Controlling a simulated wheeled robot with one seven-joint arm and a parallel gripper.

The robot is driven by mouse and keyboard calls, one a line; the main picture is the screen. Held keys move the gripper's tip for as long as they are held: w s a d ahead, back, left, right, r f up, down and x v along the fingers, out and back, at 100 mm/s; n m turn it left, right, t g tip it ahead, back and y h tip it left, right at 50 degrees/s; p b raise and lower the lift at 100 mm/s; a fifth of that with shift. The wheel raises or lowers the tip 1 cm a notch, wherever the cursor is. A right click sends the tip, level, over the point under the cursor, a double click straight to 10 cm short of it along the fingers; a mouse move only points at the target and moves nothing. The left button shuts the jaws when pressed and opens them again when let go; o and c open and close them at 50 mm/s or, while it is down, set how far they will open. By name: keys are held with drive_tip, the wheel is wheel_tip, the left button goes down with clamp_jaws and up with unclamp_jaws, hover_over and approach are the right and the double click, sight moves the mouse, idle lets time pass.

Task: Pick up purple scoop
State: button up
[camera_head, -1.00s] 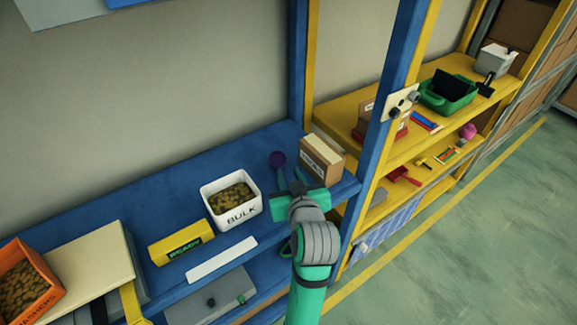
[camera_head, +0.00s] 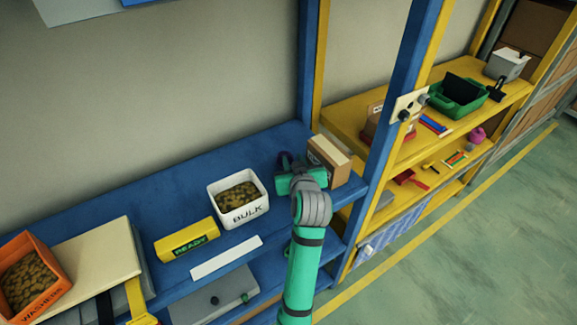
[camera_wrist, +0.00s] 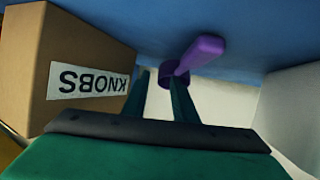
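The purple scoop (camera_wrist: 203,52) lies on the blue shelf, its handle pointing up and to the right in the wrist view and its round part near my right fingertip. In the head view the scoop (camera_head: 283,160) is mostly hidden behind my gripper (camera_head: 288,172). In the wrist view my gripper (camera_wrist: 160,78) is open, with an empty gap between its two dark green fingers. The right finger overlaps the scoop's near end; I cannot tell whether they touch.
A cardboard KNOBS box (camera_wrist: 85,55) stands close on the left in the wrist view; it is right of my gripper in the head view (camera_head: 330,160). A white BULK bin (camera_head: 240,212) stands on the other side. A blue post (camera_head: 405,100) rises at the right.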

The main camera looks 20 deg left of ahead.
drive_tip(key=shift+w+a, duration=0.1)
clamp_jaws()
idle(0.3)
